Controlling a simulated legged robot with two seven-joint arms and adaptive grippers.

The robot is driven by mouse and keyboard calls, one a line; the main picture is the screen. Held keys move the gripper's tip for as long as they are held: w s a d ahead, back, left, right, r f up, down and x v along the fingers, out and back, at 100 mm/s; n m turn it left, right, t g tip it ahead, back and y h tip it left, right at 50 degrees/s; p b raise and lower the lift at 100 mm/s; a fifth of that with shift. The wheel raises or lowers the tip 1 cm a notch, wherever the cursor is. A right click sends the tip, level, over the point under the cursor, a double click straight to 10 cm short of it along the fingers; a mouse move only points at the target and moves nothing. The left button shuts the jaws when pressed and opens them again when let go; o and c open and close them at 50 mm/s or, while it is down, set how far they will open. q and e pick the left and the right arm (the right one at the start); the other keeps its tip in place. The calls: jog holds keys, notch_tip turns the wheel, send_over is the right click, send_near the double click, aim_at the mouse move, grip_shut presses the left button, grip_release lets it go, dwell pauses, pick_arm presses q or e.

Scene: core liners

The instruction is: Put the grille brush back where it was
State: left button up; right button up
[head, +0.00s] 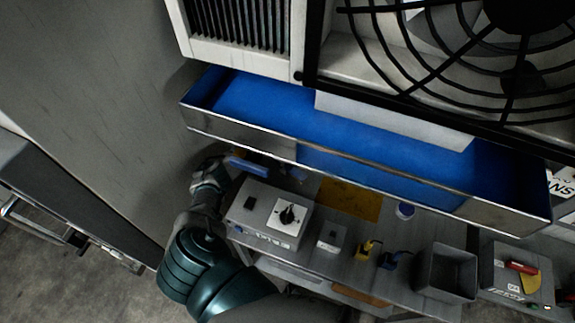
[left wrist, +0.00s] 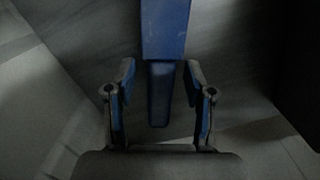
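The grille brush, as far as I can tell, is the blue piece (head: 247,165) just under the left end of the blue-lined tray in the head view. In the left wrist view its wide blue part (left wrist: 166,28) is at the top, and a narrower dark blue handle (left wrist: 160,95) points toward my palm. My left gripper (head: 222,168) is at the handle end. In the left wrist view its fingers (left wrist: 159,72) stand either side of the handle, with a visible gap on both sides. The brush's bristles are not visible. My right gripper is not in view.
A metal tray with blue lining (head: 270,105) overhangs the bench, below a louvred panel (head: 240,25) and fan guard (head: 425,45). The bench holds a control box (head: 250,230), an orange sheet (head: 350,198), a grey bin (head: 446,272) and small yellow and blue items.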

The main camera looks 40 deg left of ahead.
pick_arm(q)
jog(key=shift+d+r, duration=0.25)
jog(key=shift+d, duration=0.1)
jog(key=r+p, duration=0.1)
jog(key=r, duration=0.1)
jog(key=r+p, duration=0.1)
jog(key=r, duration=0.1)
jog(key=r+p, duration=0.2)
jog(key=r, duration=0.1)
jog(key=shift+a+r, duration=0.1)
jog(key=shift+a, duration=0.25)
jog(key=shift+a+r, duration=0.1)
jog(key=shift+a, duration=0.05)
jog(key=shift+d, duration=0.25)
jog(key=shift+d, duration=0.1)
